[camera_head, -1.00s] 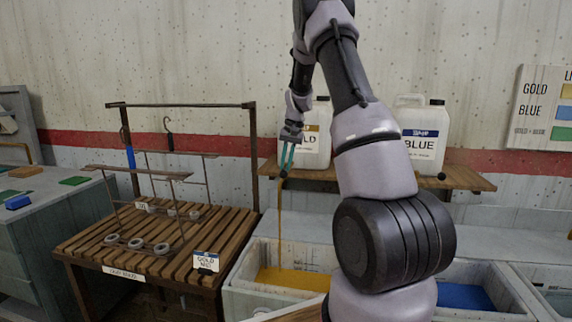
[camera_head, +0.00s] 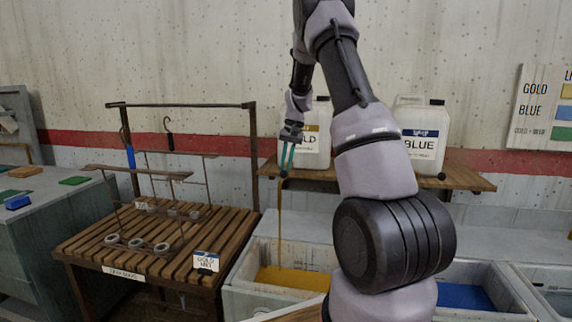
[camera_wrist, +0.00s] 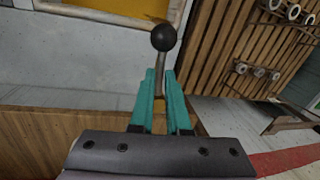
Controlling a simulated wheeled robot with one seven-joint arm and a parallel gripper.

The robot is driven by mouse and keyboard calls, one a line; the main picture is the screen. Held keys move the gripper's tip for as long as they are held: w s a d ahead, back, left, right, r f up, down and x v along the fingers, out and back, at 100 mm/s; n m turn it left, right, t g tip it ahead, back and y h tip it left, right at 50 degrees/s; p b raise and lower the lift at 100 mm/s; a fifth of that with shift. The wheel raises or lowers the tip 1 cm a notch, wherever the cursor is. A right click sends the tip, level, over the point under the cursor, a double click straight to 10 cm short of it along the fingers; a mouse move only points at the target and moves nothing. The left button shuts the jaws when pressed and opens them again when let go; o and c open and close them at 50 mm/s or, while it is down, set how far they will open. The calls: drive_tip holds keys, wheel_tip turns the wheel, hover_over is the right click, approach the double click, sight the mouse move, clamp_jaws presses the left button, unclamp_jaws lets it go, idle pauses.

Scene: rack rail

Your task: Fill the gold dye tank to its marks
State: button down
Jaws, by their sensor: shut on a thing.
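The gold dye tank (camera_head: 240,283) is a pale, open basin with gold liquid (camera_head: 290,278) in it. A thin gold stream (camera_head: 280,225) falls into it from below the shelf. The gold jug (camera_head: 318,158), partly hidden by my arm, stands on the shelf above. My gripper (camera_head: 287,160) has its teal fingers pointing down at the front of that jug. In the wrist view my fingers (camera_wrist: 158,80) are closed around a thin lever with a dark ball end (camera_wrist: 163,37). The tank's marks cannot be made out. My arm hides the tank's right part.
A blue jug (camera_head: 418,140) stands on the same wooden shelf (camera_head: 465,178). A tank with blue liquid (camera_head: 465,297) is at the right. A slatted bench (camera_head: 120,255) with wire racks and grey rings stands left. A colour chart (camera_head: 545,108) hangs on the wall.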

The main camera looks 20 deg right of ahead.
drive_tip(key=shift+d, duration=0.1)
idle(0.3)
drive_tip(key=shift+w+d+n+g+h, duration=0.15)
drive_tip(key=shift+w+d+n+g, duration=0.5)
drive_tip(key=shift+n, duration=2.05)
drive_tip(key=shift+w+d+n+g+h, duration=0.1)
drive_tip(key=shift+d+n+g, duration=0.2)
drive_tip(key=shift+d+n, duration=1.65)
drive_tip(key=shift+w+d+n+g+h, duration=0.15)
drive_tip(key=shift+w+n+g, duration=0.25)
drive_tip(key=shift+n, duration=3.05)
drive_tip(key=c, duration=0.9)
unclamp_jaws()
drive_tip(key=shift+r, duration=0.1)
